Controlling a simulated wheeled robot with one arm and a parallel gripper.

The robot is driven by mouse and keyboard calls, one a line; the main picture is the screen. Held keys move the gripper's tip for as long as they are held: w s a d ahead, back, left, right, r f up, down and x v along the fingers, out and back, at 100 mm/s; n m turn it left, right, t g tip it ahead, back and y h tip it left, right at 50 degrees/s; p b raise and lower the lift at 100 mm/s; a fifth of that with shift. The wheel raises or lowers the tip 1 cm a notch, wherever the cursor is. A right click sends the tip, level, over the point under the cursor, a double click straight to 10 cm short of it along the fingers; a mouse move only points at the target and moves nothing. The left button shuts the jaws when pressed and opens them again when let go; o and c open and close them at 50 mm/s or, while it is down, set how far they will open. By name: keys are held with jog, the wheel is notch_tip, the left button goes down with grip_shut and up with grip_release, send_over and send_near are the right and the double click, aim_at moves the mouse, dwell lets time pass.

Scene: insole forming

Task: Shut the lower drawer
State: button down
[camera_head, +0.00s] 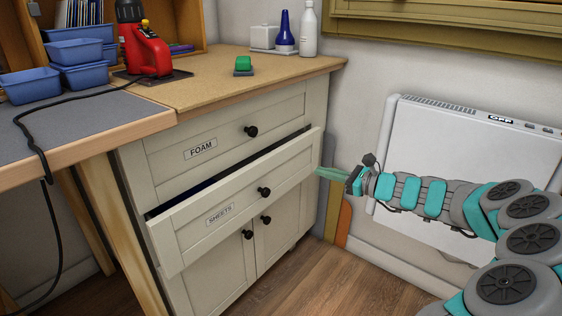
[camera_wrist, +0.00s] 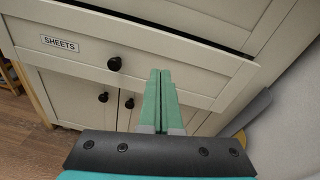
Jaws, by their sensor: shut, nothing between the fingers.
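The lower drawer (camera_head: 237,204), cream with a "SHEETS" label and a round black knob (camera_head: 264,192), stands partly open below the "FOAM" drawer (camera_head: 228,139). A dark gap shows along its top edge. My gripper (camera_head: 327,173) is shut and empty, with its green fingers at the right end of the drawer front. In the wrist view the shut fingers (camera_wrist: 160,85) point at the drawer front (camera_wrist: 140,57), right of its knob (camera_wrist: 114,64). I cannot tell whether they touch it.
Cabinet doors (camera_head: 240,262) with black knobs are below the drawer. A white wall heater (camera_head: 455,165) stands behind my arm on the right. A workbench (camera_head: 90,130) with blue bins is at left. The wooden floor in front is clear.

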aim_at(278, 153)
jog(key=w+a+m, duration=0.1)
jog(key=w+a, duration=0.1)
jog(key=a, duration=0.1)
jog(key=w+a+t, duration=0.1)
jog(key=w+a, duration=0.2)
jog(key=a, duration=0.1)
jog(key=w+a+m, duration=0.1)
jog(key=w+a, duration=0.2)
jog(key=a, duration=0.1)
jog(key=shift+r+m+y, duration=0.25)
jog(key=shift+m+y, duration=0.05)
dwell(0.3)
